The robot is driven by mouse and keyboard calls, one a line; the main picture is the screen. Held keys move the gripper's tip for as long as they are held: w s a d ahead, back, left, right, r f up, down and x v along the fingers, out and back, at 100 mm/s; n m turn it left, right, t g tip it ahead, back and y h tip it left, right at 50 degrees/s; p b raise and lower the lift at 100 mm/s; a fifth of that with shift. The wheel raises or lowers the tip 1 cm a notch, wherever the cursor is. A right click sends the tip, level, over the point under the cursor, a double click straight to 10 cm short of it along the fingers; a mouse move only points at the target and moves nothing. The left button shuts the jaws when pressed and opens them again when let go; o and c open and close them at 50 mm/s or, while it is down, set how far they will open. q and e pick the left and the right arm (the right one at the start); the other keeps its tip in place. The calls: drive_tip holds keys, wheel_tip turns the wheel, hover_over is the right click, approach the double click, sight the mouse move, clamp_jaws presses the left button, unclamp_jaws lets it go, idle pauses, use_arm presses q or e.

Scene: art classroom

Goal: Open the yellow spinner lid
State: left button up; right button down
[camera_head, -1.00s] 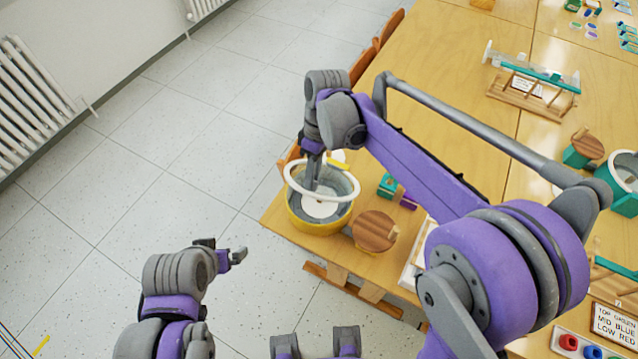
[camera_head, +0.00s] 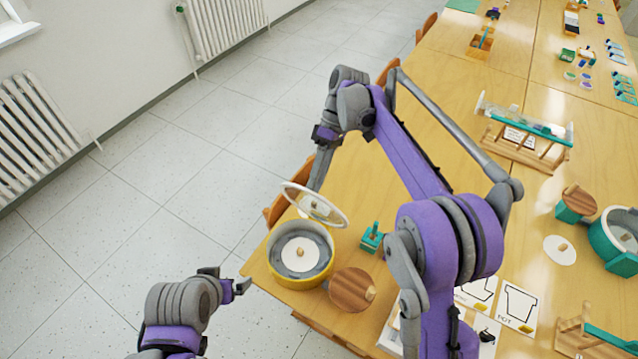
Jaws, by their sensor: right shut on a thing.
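The yellow spinner (camera_head: 301,278) is a round yellow tub with a grey inside, at the table's near left corner. A white disc with a small wooden knob (camera_head: 299,254) lies inside it. Its lid (camera_head: 338,216), a white-rimmed disc with a clear-looking middle, stands tilted up at the tub's far side. The tub's mouth is uncovered. My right gripper (camera_head: 317,182) reaches down to the lid's far upper edge and is shut on it; the fingertips are partly hidden by the lid. My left gripper (camera_head: 236,284) hangs over the floor left of the table, apart from the spinner; its finger gap is unclear.
A round wooden piece (camera_head: 350,289) and a small green block (camera_head: 371,238) stand close right of the tub. A teal spinner (camera_head: 603,238) and a wooden rack (camera_head: 515,150) are farther right. Chairs (camera_head: 275,208) line the table's left edge. Open floor lies left.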

use_arm(q)
drive_tip(key=shift+w+d+f, duration=0.1)
drive_tip(key=shift+d+f, duration=0.15)
drive_tip(key=shift+d, duration=0.05)
drive_tip(key=shift+c, duration=0.3)
idle(0.3)
